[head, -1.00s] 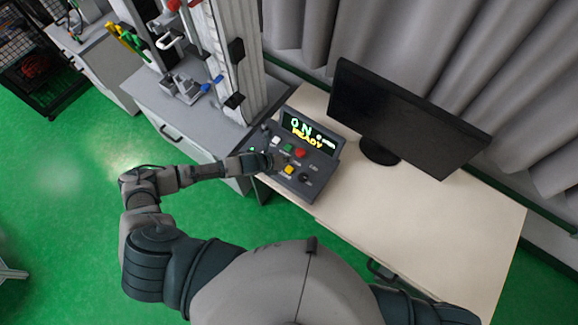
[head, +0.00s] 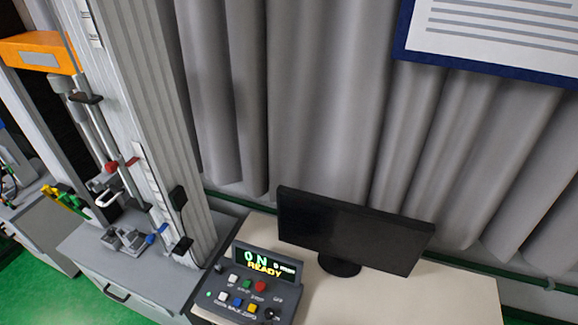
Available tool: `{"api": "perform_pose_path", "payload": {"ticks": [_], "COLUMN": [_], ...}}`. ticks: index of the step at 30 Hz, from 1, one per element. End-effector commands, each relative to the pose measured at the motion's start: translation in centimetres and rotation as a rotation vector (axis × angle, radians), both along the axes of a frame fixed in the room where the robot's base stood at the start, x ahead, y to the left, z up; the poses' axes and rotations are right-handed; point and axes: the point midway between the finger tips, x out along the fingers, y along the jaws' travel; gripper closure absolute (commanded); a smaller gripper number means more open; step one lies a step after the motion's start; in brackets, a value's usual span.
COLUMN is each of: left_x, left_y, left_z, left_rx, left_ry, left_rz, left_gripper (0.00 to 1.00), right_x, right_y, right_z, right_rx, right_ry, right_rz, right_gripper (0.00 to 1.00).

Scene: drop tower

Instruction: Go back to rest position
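Neither my left nor my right gripper shows in the head view now, and no part of my arms is visible. The control box (head: 258,285) stands on the left part of the desk.
A black monitor (head: 352,230) stands on the pale desk (head: 400,300). Grey curtains (head: 300,100) hang behind it, with a blue-framed board (head: 490,35) at top right. A grey cabinet (head: 130,285) carries the tower. Green floor (head: 85,300) shows at lower left.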

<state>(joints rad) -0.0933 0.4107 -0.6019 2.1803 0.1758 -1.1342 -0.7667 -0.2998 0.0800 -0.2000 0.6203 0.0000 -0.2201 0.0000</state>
Motion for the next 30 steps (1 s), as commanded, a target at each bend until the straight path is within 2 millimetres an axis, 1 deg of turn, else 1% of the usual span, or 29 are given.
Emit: {"api": "perform_pose_path", "payload": {"ticks": [1, 3, 6, 12, 17, 22, 26, 27, 29, 30], "left_x": [-1.3, -2.8, -5.2, -10.0, -13.9, -12.8, -12.4, -12.3, -12.3, -12.4], "left_y": [1.2, 3.2, 6.0, 11.1, 14.2, 14.1, 13.9, 13.9, 13.8, 13.8], "left_z": [0.0, 0.0, -0.3, -0.8, -1.0, -6.4, -10.8, -12.3, -14.7, -16.5], "left_rx": [-0.059, -0.12, -0.182, -0.251, -0.273, -0.259, -0.247, -0.243, -0.238, -0.233], "left_ry": [0.078, 0.173, 0.285, 0.444, 0.525, 0.542, 0.555, 0.56, 0.567, 0.573], "left_rz": [0.14, 0.331, 0.571, 0.974, 1.24, 1.245, 1.244, 1.244, 1.243, 1.242], "left_gripper": [1.0, 1.0, 1.0, 1.0, 1.0, 1.0, 1.0, 1.0, 1.0, 1.0], "right_x": [0.0, 0.0, -0.1, -0.1, -0.1, -0.1, -0.1, -0.1, -0.1, -0.1], "right_y": [0.0, 0.0, 0.0, 0.0, 0.0, 0.0, 0.0, 0.0, 0.0, 0.0], "right_z": [0.0, 0.0, 0.0, 0.0, 0.0, -0.7, -1.2, -1.4, -1.7, -1.9], "right_rx": [0.0, 0.0, 0.0, 0.0, 0.0, 0.0, 0.0, 0.0, 0.0, 0.0], "right_ry": [0.0, 0.001, 0.001, 0.001, 0.001, 0.001, 0.001, 0.001, 0.001, 0.001], "right_rz": [0.0, 0.0, 0.0, 0.0, 0.0, 0.0, 0.0, 0.0, 0.0, 0.0], "right_gripper": [0.6, 0.6, 0.6, 0.6, 0.6, 0.6, 0.6, 0.6, 0.6, 0.6]}}
